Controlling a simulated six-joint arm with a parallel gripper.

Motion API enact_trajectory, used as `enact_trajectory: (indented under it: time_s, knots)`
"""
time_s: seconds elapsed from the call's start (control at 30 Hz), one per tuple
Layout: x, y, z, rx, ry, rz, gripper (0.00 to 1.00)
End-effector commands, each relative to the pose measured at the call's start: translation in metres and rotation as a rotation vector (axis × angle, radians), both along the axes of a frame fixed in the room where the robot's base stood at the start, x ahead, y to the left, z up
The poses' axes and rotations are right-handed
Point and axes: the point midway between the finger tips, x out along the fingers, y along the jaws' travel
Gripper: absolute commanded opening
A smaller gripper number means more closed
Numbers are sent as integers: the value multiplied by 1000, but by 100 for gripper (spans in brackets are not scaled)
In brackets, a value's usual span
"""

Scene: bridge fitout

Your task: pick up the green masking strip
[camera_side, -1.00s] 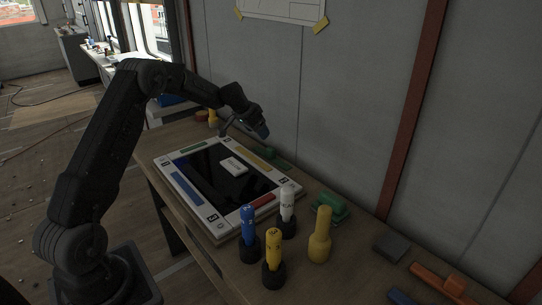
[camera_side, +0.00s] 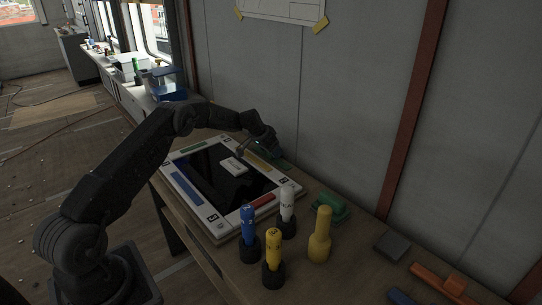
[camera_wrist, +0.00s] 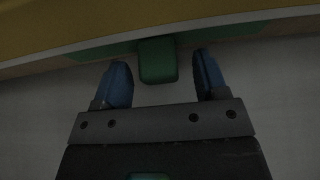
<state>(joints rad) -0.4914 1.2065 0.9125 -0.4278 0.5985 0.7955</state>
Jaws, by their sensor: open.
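A dark green piece (camera_side: 282,158) lies on the table between the board's back edge and the wall. I take it for the green masking strip. My gripper (camera_side: 258,150) is low over the board's back edge, close to this piece, and hides part of it. In the wrist view my gripper (camera_wrist: 161,60) is open, with one blue fingertip on each side of a raised green block (camera_wrist: 158,62). The block stands out from a flat green length (camera_wrist: 105,50). Gaps show on both sides of the block; contact is not visible.
The white-framed board (camera_side: 212,222) has a dark centre with a white block (camera_side: 234,166), and green (camera_side: 193,148), yellow (camera_side: 258,162), red and blue bars. The wall is close behind.

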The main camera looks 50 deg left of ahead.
Motion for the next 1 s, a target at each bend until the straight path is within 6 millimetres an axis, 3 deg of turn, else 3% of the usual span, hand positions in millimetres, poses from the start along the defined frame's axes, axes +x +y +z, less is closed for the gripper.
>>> enact_trajectory:
  time_s: [0.33, 0.87, 1.0]
  knots:
    - [3, 0, -4, 0, 0, 0, 65]
    - [3, 0, -4, 0, -1, 1, 15]
    - [3, 0, -4, 0, -1, 1, 13]
